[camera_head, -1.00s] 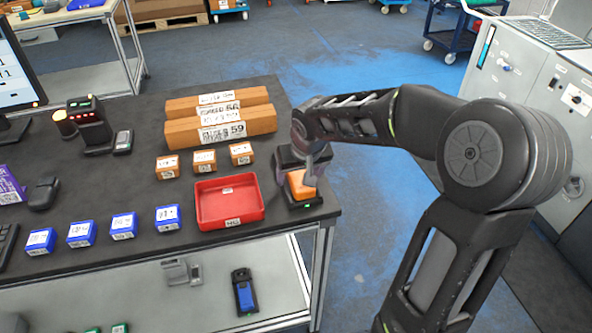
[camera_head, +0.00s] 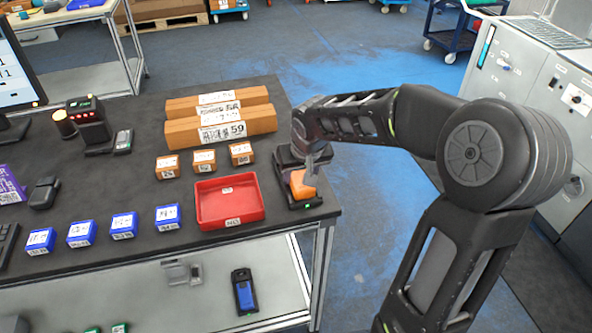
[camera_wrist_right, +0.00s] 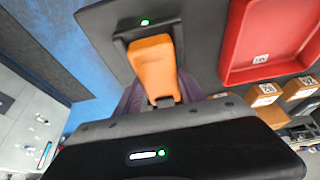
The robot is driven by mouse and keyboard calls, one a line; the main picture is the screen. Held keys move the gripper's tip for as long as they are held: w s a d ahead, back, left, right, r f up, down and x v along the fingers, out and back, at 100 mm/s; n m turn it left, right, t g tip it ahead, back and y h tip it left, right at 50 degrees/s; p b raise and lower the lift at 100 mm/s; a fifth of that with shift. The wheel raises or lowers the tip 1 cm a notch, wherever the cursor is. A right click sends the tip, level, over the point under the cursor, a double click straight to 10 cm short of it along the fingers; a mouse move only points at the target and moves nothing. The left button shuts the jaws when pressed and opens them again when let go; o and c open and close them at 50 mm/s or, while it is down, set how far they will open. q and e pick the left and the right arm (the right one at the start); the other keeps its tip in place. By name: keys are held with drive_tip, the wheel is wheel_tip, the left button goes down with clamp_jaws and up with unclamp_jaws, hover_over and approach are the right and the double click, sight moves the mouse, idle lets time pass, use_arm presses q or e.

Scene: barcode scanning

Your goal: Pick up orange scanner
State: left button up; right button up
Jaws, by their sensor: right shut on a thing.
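The orange scanner (camera_head: 301,186) sits in its black cradle (camera_head: 306,204) at the table's front right corner; a green light glows on the cradle. My right gripper (camera_head: 311,160) reaches down over the scanner from behind and is shut on it. In the right wrist view the scanner (camera_wrist_right: 155,68) points away from the gripper, with its far end at the cradle (camera_wrist_right: 128,24). My left gripper is not in view.
A red tray (camera_head: 229,221) stands just left of the cradle. Small orange boxes (camera_head: 204,161) and long cardboard boxes (camera_head: 220,126) lie behind it. Several blue boxes (camera_head: 124,226) line the front left. Open floor (camera_head: 375,190) lies right of the table.

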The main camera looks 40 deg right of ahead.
sight(299, 175)
clamp_jaws()
wheel_tip(299, 175, up, 10)
idle(0.5)
idle(0.5)
